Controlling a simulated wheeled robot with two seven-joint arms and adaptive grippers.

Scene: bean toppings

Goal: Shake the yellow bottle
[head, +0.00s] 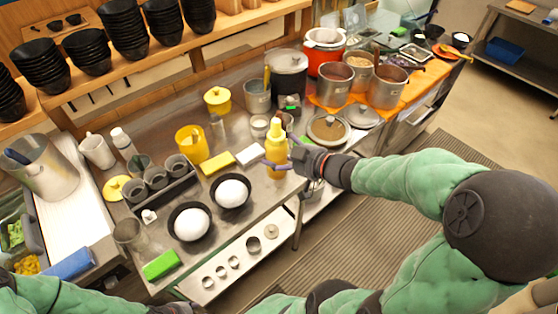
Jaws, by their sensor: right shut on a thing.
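The yellow bottle (276,146) is upright near the front right edge of the steel counter, with a pale yellow nozzle on top. My right gripper (286,155) reaches in from the right and is shut on the bottle, its fingers around the body. I cannot tell whether the bottle's base touches the counter. My left arm shows only at the lower left edge; its gripper is not clearly visible.
Two black bowls of rice, one nearer (172,222) and one farther (249,192), stand left of the bottle. A white block (249,155) and a yellow block (217,162) lie close by. A lidded pan (328,131) is to the right. Stacked bowls fill the shelf behind.

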